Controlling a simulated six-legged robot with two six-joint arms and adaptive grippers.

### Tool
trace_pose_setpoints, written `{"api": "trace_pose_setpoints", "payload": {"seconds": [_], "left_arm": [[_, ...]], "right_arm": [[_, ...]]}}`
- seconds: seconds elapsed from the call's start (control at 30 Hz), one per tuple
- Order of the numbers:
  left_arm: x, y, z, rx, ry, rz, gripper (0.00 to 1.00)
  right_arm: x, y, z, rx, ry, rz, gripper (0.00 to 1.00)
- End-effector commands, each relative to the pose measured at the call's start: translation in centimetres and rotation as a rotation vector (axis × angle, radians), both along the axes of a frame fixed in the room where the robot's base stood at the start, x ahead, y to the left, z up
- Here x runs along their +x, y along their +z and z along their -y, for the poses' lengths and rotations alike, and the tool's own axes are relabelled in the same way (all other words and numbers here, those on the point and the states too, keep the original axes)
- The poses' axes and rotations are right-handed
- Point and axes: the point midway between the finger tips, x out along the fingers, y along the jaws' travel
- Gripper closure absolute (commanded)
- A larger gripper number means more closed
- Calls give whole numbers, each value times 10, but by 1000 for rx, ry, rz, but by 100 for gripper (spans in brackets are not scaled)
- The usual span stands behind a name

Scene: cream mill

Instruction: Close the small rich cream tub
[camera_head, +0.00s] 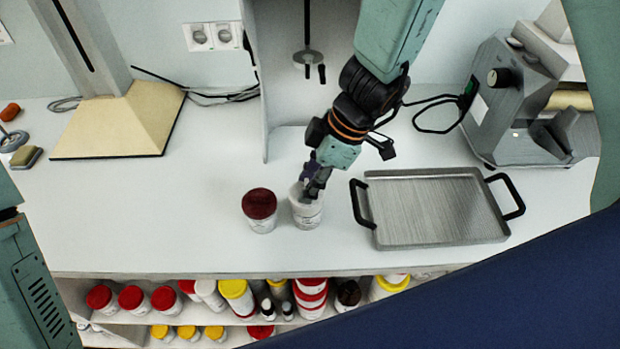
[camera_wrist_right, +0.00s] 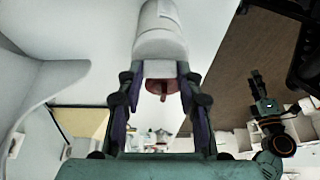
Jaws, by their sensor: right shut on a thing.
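A white tub (camera_head: 306,214) stands upright on the counter, directly under my right gripper (camera_head: 313,186). The gripper reaches down to its top and is shut on it or on a part at its rim; the fingers hide which. In the right wrist view the white tub (camera_wrist_right: 162,35) shows between and beyond the fingertips (camera_wrist_right: 160,75), with a dark red patch under its pale rim that I cannot identify. A second white tub with a dark red lid (camera_head: 260,204) stands close to its left. My left gripper (camera_wrist_right: 262,100) shows small in the right wrist view.
A metal tray with black handles (camera_head: 430,208) lies just right of the tub. A grey machine (camera_head: 525,95) stands at the back right. A shelf below holds several jars with red and yellow lids (camera_head: 235,290).

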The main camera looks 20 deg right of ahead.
Motion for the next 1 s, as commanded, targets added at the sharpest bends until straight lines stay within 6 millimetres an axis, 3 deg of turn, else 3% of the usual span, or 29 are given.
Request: {"api": "trace_pose_setpoints", "payload": {"seconds": [1.0], "left_arm": [[0,-9,0,0,0,0,60]], "right_arm": [[3,-2,1,0,0,1,78]]}}
